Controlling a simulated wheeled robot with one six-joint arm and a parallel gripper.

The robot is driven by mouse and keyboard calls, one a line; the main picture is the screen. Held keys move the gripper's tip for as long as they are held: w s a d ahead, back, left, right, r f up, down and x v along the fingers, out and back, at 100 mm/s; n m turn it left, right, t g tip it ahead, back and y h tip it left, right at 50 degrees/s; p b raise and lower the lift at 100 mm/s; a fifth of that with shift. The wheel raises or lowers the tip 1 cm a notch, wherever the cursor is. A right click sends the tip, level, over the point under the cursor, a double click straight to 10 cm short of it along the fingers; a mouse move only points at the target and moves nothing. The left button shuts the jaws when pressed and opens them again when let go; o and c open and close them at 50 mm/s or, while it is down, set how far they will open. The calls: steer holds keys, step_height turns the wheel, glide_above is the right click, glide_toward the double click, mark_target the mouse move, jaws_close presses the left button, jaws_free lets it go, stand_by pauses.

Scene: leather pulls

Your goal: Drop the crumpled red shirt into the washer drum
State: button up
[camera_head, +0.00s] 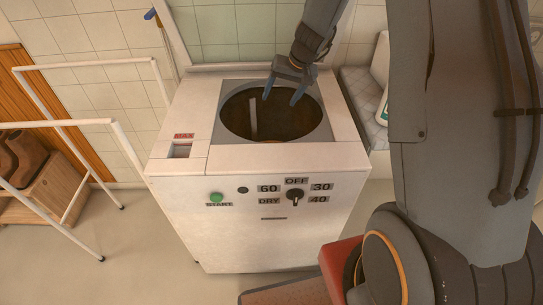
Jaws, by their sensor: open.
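The white top-loading washer (260,205) stands in the middle of the view. Its round drum opening (250,125) on top is uncovered, with a dark brown inside and a pale upright strip at the left. My gripper (282,98) points down over the back right of the opening. Its two blue-grey fingers are spread apart and nothing shows between them. I cannot make out a crumpled red shirt anywhere. Much of the drum floor is dark or hidden behind the front rim.
A white drying rack (110,120) stands at the left, near a wooden box (45,200) with brown boots (22,155). A light seat with a cushion (365,95) is behind the washer at right, with a white-and-green bottle (384,108). Tiled walls close the back.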

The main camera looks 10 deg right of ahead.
steer(key=b+v, duration=0.1)
steer(key=v, duration=0.6)
steer(key=shift+s, duration=0.1)
steer(key=s+a+f+n+g+h, duration=0.1)
steer(key=s+a+n+g+h, duration=0.1)
steer(key=s, duration=2.5)
steer(key=shift+a+g+h, duration=0.3)
steer(key=shift+a+g, duration=0.05)
steer(key=shift+g, duration=0.05)
